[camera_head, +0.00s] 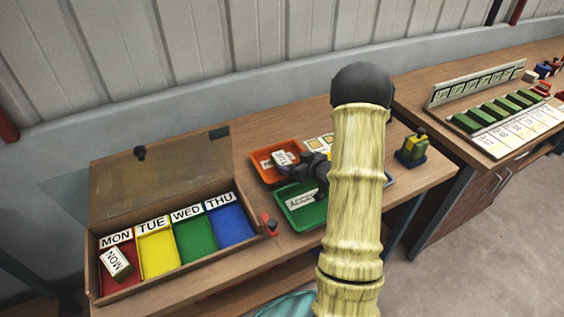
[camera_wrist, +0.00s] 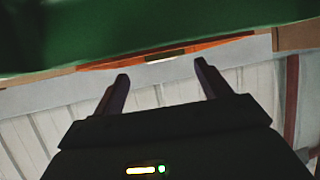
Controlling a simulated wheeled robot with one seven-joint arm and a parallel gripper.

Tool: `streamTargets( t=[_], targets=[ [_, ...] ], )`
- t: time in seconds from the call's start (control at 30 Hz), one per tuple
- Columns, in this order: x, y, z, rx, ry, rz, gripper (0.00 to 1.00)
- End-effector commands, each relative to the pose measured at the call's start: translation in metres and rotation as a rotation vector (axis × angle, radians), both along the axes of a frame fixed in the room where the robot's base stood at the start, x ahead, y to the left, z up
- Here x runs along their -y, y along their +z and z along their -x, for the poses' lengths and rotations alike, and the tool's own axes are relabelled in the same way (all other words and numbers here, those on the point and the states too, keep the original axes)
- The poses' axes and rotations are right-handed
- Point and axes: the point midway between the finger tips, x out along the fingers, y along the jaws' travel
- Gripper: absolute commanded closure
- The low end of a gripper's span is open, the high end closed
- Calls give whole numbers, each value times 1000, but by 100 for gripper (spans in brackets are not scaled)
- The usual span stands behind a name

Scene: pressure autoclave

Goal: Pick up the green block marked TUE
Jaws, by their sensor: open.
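No block that I can clearly read as a green TUE block shows. My gripper (camera_wrist: 161,72) is open, with nothing between its fingers in the wrist view. In the head view my dark gripper (camera_head: 308,168) is over the green tray (camera_head: 296,222) and beside the orange tray (camera_head: 258,165), partly hidden by my arm. A block with a white label (camera_head: 283,159) lies in the orange tray; its marking is too small to read. A large blurred green surface (camera_wrist: 130,30) fills the top of the wrist view, with an orange edge (camera_wrist: 165,54) beyond it.
An open-lidded wooden box (camera_head: 100,270) at left has compartments labelled MON, TUE, WED and THU; a MON block (camera_head: 116,263) lies in the red one. Several green blocks (camera_head: 497,110) sit on the right-hand bench.

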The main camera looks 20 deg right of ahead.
Motion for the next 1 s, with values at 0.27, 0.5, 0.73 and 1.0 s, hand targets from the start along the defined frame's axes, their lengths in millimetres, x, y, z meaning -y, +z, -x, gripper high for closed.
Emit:
streamTargets(
  t=[0.27, 0.5, 0.73, 1.0],
  targets=[
    [-13, -14, -34, 1, 2, -1, 24],
    [-13, -17, -37, 0, 0, -1, 24],
    [-13, -17, -37, 0, 0, -1, 24],
    [-13, -17, -37, 0, 0, -1, 53]
  ],
)
